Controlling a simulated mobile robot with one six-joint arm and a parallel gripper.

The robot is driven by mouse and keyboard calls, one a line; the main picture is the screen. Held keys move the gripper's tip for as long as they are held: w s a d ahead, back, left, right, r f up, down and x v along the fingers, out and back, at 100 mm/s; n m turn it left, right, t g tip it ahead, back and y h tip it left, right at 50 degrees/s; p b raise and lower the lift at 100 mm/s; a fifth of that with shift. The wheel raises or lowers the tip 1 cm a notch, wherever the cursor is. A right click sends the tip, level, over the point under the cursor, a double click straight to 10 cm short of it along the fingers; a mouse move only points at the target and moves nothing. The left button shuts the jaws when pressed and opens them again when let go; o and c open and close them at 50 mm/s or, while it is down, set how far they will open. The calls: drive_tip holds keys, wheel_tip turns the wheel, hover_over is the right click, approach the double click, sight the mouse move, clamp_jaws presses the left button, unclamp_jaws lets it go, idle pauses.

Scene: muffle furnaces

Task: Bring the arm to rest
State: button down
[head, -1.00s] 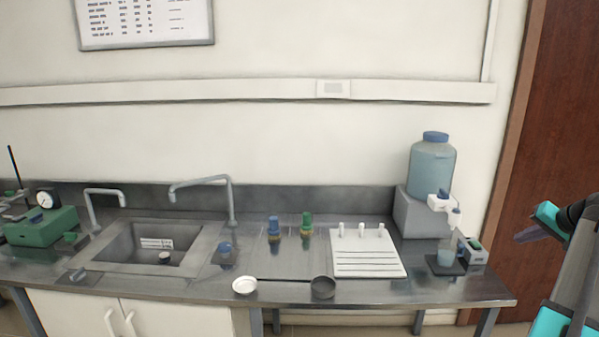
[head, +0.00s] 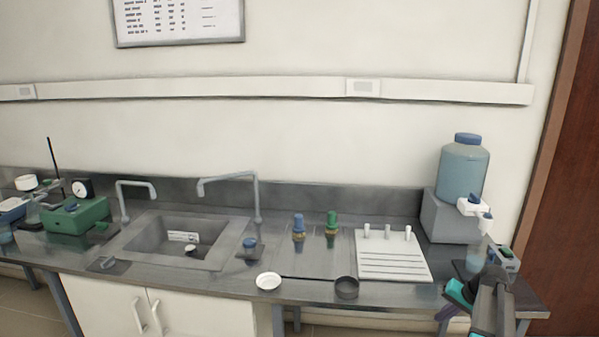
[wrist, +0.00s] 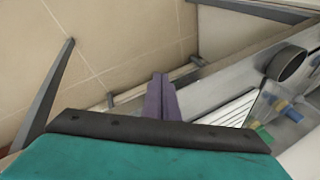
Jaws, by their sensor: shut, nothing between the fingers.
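My gripper (wrist: 162,98) shows in the wrist view as two purple fingers lying together, with nothing between them. In the head view my arm is at the lower right, in front of the right end of the steel bench (head: 210,283). The gripper end there (head: 450,308) is small and partly hidden by my own arm. The wrist view looks down past the bench edge toward the tiled floor (wrist: 95,45).
A blue-capped water container (head: 463,172) stands on a grey block at the bench's right end, close behind my arm. A white rack (head: 392,262), a white dish (head: 268,281), a dark round pan (head: 346,288) and a sink (head: 150,240) occupy the bench. A brown door (head: 570,220) is at right.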

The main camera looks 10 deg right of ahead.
drive_tip(key=s+a+f+n+g+y, duration=0.1)
drive_tip(key=s+a+f+n+g, duration=0.2)
drive_tip(key=a+f, duration=1)
drive_tip(key=s+a+f+n+g, duration=0.15)
drive_tip(key=s+a+f, duration=0.35)
drive_tip(key=a+f, duration=0.75)
drive_tip(key=s+a+f+n+g+h+b, duration=0.1)
drive_tip(key=s+a+f+n+g, duration=0.1)
drive_tip(key=s+a+f, duration=0.3)
drive_tip(key=s+a+f+n+g+h, duration=0.2)
drive_tip(key=s+a+f+g, duration=0.2)
drive_tip(key=s+a, duration=0.8)
drive_tip(key=s+f, duration=0.1)
drive_tip(key=s, duration=0.6)
drive_tip(key=shift+s+a+b, duration=0.15)
drive_tip(key=shift+a+b, duration=0.25)
